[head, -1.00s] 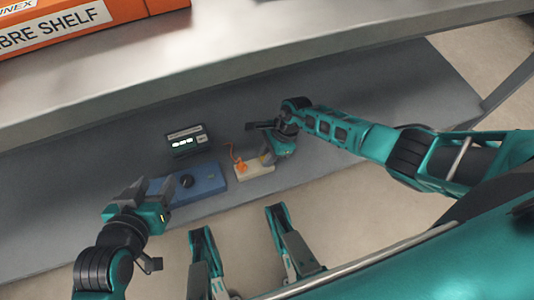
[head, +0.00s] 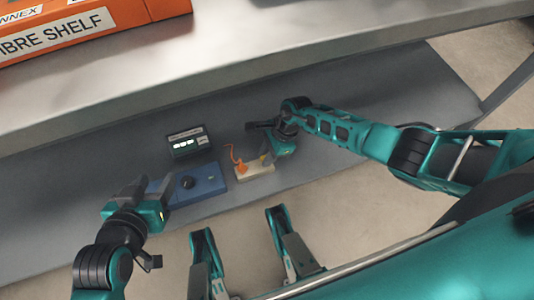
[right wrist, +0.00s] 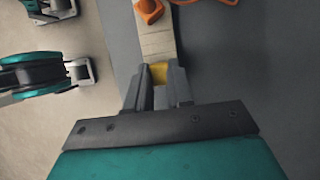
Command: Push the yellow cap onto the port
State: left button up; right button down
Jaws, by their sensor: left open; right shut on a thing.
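The yellow cap (right wrist: 159,73) sits between the fingertips of my right gripper (right wrist: 160,88), which is shut on it, in the right wrist view. In the head view a bit of yellow (head: 263,156) shows beside the right gripper. The cap is at the near end of a cream block (right wrist: 155,42); the block also shows in the head view (head: 255,173). The fingers and cap hide the port, so I cannot tell whether the cap touches it. My left gripper (head: 150,203) is open and empty, left of the blue box.
An orange plug (head: 241,167) with an orange cable stands on the cream block. A blue box (head: 206,180) with a black knob lies left of it, and a black display unit (head: 188,142) behind. An orange box (head: 60,27) is on the upper shelf (head: 300,45).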

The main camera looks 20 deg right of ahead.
jog(key=shift+r, duration=0.2)
dwell(0.4)
jog(key=shift+r+p, duration=0.4)
jog(key=shift+p, duration=0.1)
jog(key=shift+r+p, duration=0.7)
jog(key=shift+r, duration=0.2)
jog(key=shift+s, duration=0.1)
